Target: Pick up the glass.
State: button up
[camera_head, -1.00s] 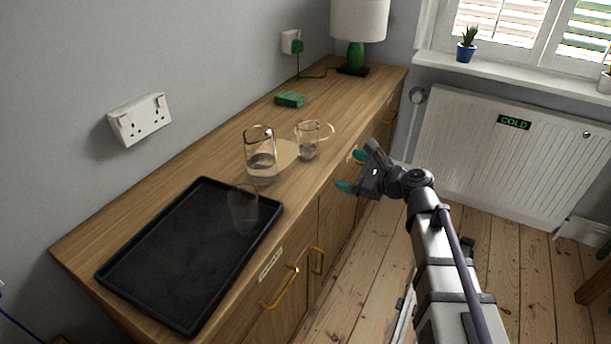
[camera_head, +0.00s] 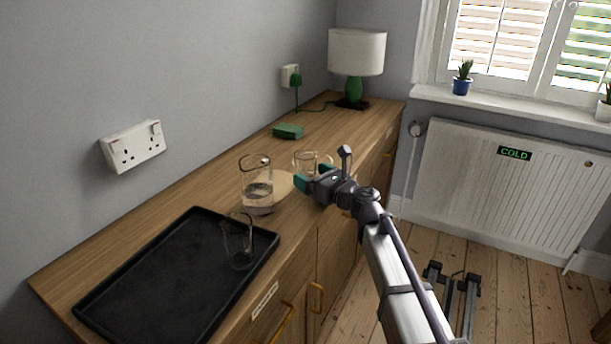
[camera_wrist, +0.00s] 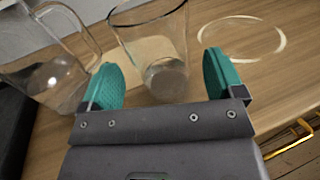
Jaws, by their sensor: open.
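A clear empty-looking glass with a thick base (camera_head: 306,160) stands on the wooden sideboard, partly hidden by my gripper in the head view. In the wrist view the glass (camera_wrist: 158,38) is upright between and just beyond the two teal fingertips. My gripper (camera_wrist: 162,65) is open, with a finger on either side of the glass and nothing clamped. In the head view my gripper (camera_head: 314,174) is at the sideboard's front side, by the glass. Whether a finger touches the glass, I cannot tell.
A glass jug holding clear liquid (camera_head: 257,192) stands close left of the glass; its handle shows in the wrist view (camera_wrist: 80,25). A black tray (camera_head: 150,285) bears another clear glass vessel (camera_head: 238,245). A pale ring (camera_wrist: 240,22) marks bare wood. A green box (camera_head: 288,131) and lamp (camera_head: 355,60) stand behind.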

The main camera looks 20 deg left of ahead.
jog(key=shift+x, duration=1.1)
jog(key=shift+d, duration=0.1)
jog(key=c, duration=1.2)
jog(key=shift+r, duration=0.15)
notch_tip(320, 180, up, 10)
jog(key=p, duration=1)
